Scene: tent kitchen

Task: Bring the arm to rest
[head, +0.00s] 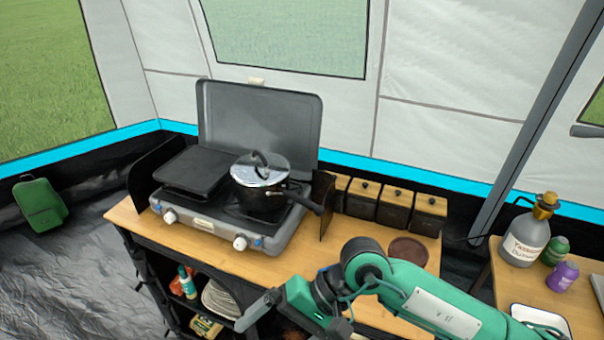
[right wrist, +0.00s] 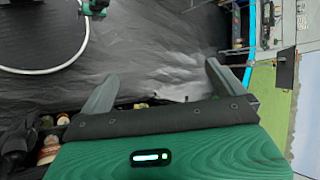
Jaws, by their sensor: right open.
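My right arm (head: 420,298), green with dark joints, comes in from the lower right in the head view and reaches across the front of the wooden counter (head: 340,262). My right gripper (head: 288,322) is low at the counter's front edge, partly cut off by the bottom of the picture. In the right wrist view the two grey fingers of the right gripper (right wrist: 160,76) are spread apart with nothing between them. My left gripper does not show in the head view.
A two-burner stove (head: 225,215) with a lidded pot (head: 262,200) stands on the counter. Wooden-lidded canisters (head: 395,205) and a brown round dish (head: 408,251) are near the arm. A shelf below holds plates (head: 220,298). A side table at right holds a bottle (head: 524,238).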

